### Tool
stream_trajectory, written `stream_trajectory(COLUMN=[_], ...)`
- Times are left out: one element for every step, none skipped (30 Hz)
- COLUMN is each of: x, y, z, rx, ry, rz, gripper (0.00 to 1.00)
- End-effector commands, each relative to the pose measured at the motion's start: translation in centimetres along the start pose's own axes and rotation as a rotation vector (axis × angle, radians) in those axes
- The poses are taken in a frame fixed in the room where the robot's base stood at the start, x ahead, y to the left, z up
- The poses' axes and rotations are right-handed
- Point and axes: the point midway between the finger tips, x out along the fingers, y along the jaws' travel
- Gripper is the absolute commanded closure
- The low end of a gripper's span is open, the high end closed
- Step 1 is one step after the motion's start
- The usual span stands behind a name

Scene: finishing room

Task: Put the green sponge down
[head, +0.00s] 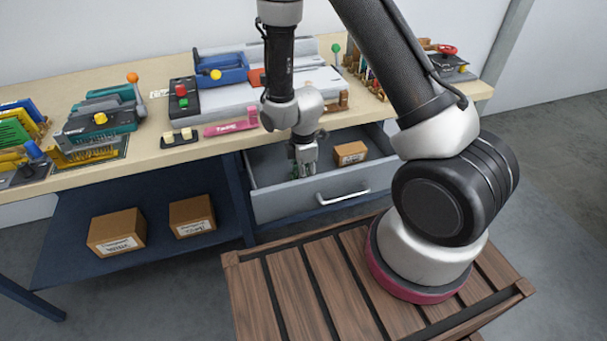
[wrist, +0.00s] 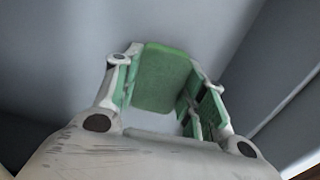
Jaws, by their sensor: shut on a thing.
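The green sponge (wrist: 165,78) shows in the wrist view, between the two fingers of my gripper (wrist: 168,98). My gripper is shut on it. Grey drawer surfaces lie around and beyond the sponge. In the head view my gripper (head: 303,170) points down inside the open grey drawer (head: 285,204), left of a small cardboard box (head: 350,153). I cannot make out the sponge clearly in the head view, nor tell whether it touches the drawer floor.
The drawer hangs open under the wooden workbench (head: 185,156), its front wall and handle (head: 343,196) facing me. Two cardboard boxes (head: 117,232) (head: 192,216) sit on the blue lower shelf (head: 75,260).

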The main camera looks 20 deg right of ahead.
Motion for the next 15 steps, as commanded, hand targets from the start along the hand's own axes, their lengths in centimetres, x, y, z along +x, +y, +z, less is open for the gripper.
stream_trajectory(x=[-0.02,-0.04,-0.04,-0.05,-0.05,-0.02,0.04,0.12,0.24,0.19,0.18,0.17,0.17,0.17,0.17], y=[0.03,0.03,0.02,0.02,0.02,0.01,0.01,0.00,0.00,0.02,0.02,0.02,0.02,0.02,0.02], z=[-0.01,-0.01,-0.01,-0.01,-0.01,-0.01,0.00,0.00,0.00,-0.01,-0.01,-0.01,-0.01,-0.01,-0.01], rx=[0.000,0.000,0.000,0.000,0.000,0.000,0.000,0.000,0.000,0.000,0.000,0.000,0.000,0.000,0.000], ry=[0.000,0.000,0.000,0.000,0.000,0.000,0.000,0.000,0.000,0.000,0.000,0.000,0.000,0.000,0.000], rz=[0.001,0.001,0.001,0.001,0.001,0.000,0.000,0.000,0.000,0.000,0.000,0.000,0.000,0.000,0.000], gripper=[0.85,0.85,0.85,0.85,0.85,0.85,0.85,0.85,0.85,0.53,0.48,0.41,0.37,0.37,0.37])
